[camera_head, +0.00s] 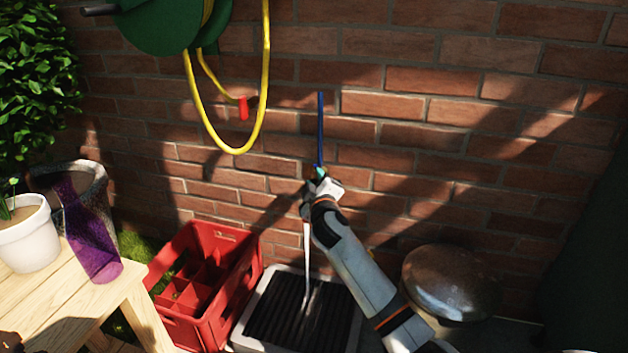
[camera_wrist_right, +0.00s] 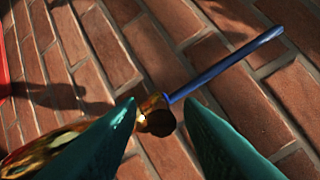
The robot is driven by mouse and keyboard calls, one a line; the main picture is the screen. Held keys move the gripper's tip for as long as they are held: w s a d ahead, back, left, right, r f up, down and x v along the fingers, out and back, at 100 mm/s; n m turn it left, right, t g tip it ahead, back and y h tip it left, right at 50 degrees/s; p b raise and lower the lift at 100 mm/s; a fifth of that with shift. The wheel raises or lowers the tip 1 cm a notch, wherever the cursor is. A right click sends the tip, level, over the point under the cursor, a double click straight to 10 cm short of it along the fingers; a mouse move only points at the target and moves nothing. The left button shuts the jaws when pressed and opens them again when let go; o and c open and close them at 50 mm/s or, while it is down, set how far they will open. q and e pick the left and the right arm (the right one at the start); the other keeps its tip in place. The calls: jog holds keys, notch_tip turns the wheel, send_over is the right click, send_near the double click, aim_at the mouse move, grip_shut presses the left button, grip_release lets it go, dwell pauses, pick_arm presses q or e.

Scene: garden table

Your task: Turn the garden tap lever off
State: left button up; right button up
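The tap's blue lever (camera_head: 320,130) stands upright against the brick wall in the head view. In the right wrist view the lever (camera_wrist_right: 225,66) runs from the brass tap (camera_wrist_right: 70,145) toward the upper right. A pale stream of water (camera_head: 307,250) falls below the tap. My right gripper (camera_head: 319,174) is at the lower end of the lever and hides most of the tap in the head view. In the wrist view its two teal fingers (camera_wrist_right: 160,106) are apart, with the dark round lever hub showing between them. Whether they touch it, I cannot tell.
A drain grate (camera_head: 255,312) lies under the stream, with a red crate (camera_head: 225,300) to its left. A yellow hose (camera_head: 266,90) hangs left of the lever. A rounded metallic object (camera_head: 450,282) is right of my forearm. A wooden table (camera_head: 75,300) holds a white pot (camera_head: 28,240).

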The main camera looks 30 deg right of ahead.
aim_at(313, 171)
jog(key=shift+b+x, duration=0.5)
jog(key=shift+x, duration=1.4)
grip_shut()
